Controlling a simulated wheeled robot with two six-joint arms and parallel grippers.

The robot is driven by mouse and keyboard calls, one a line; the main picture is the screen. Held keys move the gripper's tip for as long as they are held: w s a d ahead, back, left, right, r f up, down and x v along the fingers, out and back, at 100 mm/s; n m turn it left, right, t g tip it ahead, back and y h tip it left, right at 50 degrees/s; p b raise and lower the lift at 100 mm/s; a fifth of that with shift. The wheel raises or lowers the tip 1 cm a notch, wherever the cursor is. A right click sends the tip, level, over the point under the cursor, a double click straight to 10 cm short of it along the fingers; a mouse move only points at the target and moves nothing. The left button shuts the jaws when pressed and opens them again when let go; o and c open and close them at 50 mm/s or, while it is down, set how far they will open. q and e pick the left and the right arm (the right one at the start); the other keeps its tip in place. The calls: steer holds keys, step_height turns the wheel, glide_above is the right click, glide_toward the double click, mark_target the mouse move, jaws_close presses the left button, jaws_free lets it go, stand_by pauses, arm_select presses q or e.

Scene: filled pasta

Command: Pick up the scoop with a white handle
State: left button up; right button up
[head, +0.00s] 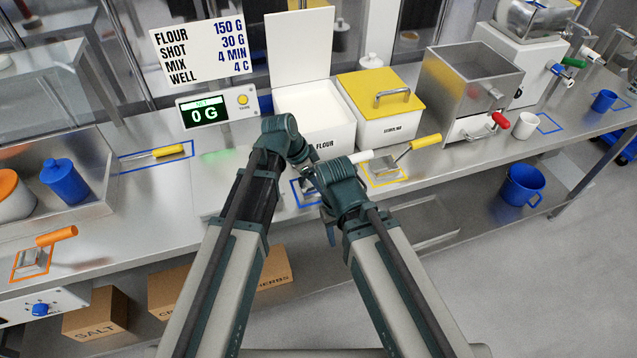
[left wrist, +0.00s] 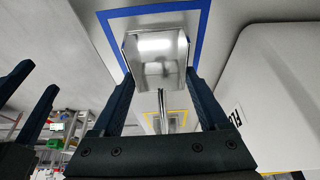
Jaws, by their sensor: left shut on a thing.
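The scoop with the white handle (head: 358,157) is at the blue outline (head: 297,203) in front of the flour bin, mostly hidden by my arms in the head view. In the left wrist view its shiny metal pan (left wrist: 157,50) sits between the fingers of my left gripper (left wrist: 157,78), over the blue outline. The left gripper is shut on the scoop; in the head view its fingers are largely hidden. My right gripper shows as two dark fingers at the left of the left wrist view (left wrist: 32,100). They are apart, with nothing visible between them.
The flour bin (head: 318,130) stands open behind the scoop. A yellow-lidded bin (head: 385,115) and a yellow-handled scoop (head: 398,160) in a yellow outline are close on the right. The scale display (head: 215,110) reads 0 G. A blue mug (head: 522,184) is farther right.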

arm_select(q)
steer(key=shift+c, duration=0.5)
steer(key=shift+r, duration=0.1)
step_height(320, 180, up, 10)
steer(key=p, duration=1)
steer(key=shift+f, duration=0.2)
